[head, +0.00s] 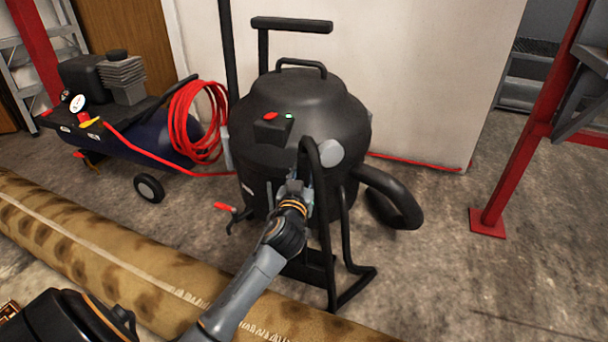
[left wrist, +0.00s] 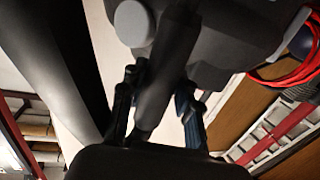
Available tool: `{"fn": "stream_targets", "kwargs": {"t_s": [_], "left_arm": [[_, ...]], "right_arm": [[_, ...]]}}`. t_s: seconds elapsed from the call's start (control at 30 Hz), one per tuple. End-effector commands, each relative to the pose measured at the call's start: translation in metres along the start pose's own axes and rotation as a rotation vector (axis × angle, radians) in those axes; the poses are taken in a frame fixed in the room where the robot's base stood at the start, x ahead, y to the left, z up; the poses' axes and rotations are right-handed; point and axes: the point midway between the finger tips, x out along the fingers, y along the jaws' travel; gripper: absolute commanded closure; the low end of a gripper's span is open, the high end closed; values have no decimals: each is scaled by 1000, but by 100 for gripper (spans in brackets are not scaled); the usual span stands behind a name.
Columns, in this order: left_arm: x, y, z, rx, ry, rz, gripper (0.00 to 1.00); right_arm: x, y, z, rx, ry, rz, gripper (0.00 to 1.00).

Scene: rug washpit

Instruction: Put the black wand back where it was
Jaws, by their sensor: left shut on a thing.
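The black wand (left wrist: 158,88) is a dark tube between the two fingers of my left gripper (left wrist: 160,105) in the left wrist view. In the head view my left gripper (head: 297,190) is shut on it in front of the black vacuum drum (head: 312,105). A bent black tube (head: 322,235) arches above the gripper and runs down to the floor; I cannot tell whether it is one piece with the wand. The gripper and wrist hide part of the held tube. My right gripper is not in view.
A tall black tube (head: 231,60) stands at the drum's left beside a grey clip (head: 226,148). A thick black hose (head: 395,200) curves out on the right. A rolled rug (head: 130,262) lies in front. A compressor (head: 135,125) stands left.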

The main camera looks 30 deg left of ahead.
Motion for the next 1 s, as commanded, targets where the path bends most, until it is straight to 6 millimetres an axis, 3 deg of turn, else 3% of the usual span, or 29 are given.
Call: {"fn": "stream_targets", "kwargs": {"t_s": [0.07,0.1,0.2,0.57,0.67,1.0], "left_arm": [[0,0,2,-2,3,1,100],[0,0,3,-1,0,0,62],[0,0,2,-1,-1,0,45],[0,0,-3,1,1,0,45],[-13,1,-1,-3,-3,2,45],[-85,1,-2,-4,-5,1,45]], "right_arm": [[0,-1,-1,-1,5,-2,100],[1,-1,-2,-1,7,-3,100],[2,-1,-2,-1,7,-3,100],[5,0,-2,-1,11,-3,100],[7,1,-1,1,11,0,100],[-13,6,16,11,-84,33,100]]}}
